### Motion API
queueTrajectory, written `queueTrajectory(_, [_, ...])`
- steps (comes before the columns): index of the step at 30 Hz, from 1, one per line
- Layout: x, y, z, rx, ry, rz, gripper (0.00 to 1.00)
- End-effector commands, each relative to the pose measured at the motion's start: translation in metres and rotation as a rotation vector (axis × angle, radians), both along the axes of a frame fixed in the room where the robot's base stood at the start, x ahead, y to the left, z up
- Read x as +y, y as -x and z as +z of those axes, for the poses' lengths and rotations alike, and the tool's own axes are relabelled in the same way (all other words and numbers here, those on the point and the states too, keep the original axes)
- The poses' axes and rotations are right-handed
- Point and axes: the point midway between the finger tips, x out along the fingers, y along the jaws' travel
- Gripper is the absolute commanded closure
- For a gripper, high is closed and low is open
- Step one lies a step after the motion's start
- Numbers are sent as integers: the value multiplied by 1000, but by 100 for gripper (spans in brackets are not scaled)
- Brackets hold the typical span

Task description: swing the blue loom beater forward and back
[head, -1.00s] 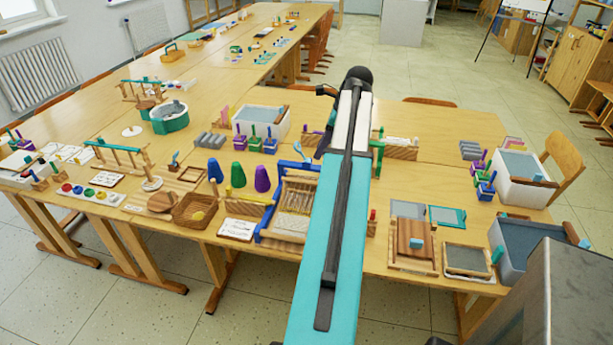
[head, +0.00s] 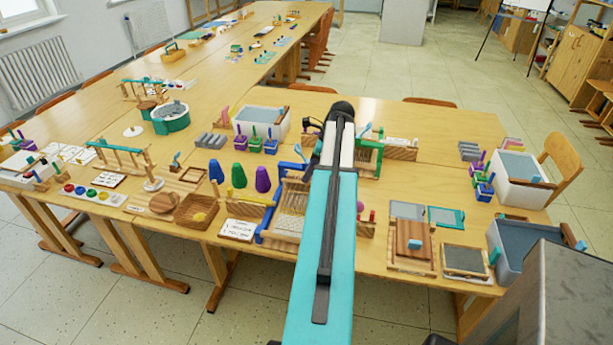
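The small loom (head: 283,222) with a blue and wooden frame and pale threads stands near the table's front edge, left of my arm. Its blue beater (head: 291,166) appears as a raised blue bar at the loom's back, with a blue piece standing up near its right end. My arm covers the loom's right side and part of the beater. My gripper is hidden behind my own arm, so its fingers and any contact with the beater cannot be seen.
A green-framed wooden piece (head: 368,160) stands just right of my arm. Purple (head: 263,180) and green (head: 239,176) cones stand left of the loom. A white card (head: 238,230) lies by its front left. The table (head: 440,140) is clear behind on the right.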

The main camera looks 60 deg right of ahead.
Motion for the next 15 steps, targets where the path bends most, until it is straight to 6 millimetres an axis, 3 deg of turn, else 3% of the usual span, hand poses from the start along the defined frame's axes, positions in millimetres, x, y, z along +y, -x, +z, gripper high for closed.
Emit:
queueTrajectory(6, [3, -8, -19, 0, -1, 0, 69])
queueTrajectory(15, [4, -11, -29, 0, 0, 0, 69])
